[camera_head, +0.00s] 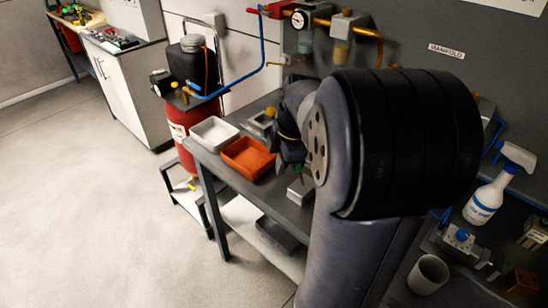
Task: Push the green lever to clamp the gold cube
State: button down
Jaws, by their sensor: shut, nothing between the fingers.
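A small green piece (298,168), which looks like the tip of the green lever, shows just above a grey block (300,190) on the bench. My gripper (284,163) is a dark shape close beside the green piece, to its left. It is shut and empty, and I cannot tell whether it touches the lever. A small gold piece (270,111) shows on a grey fixture (259,124) behind the trays; I cannot tell whether it is the gold cube. My arm hides much of the bench around the lever.
A white tray (213,119) and an orange tray (232,161) stand left of my gripper. A red tank (181,117) and pipes stand behind. A spray bottle (484,202), a cup (428,275) and small blocks are at the right. The floor at left is clear.

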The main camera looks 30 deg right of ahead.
jog(key=shift+s+d+r, duration=0.15)
jog(key=shift+d, duration=0.55)
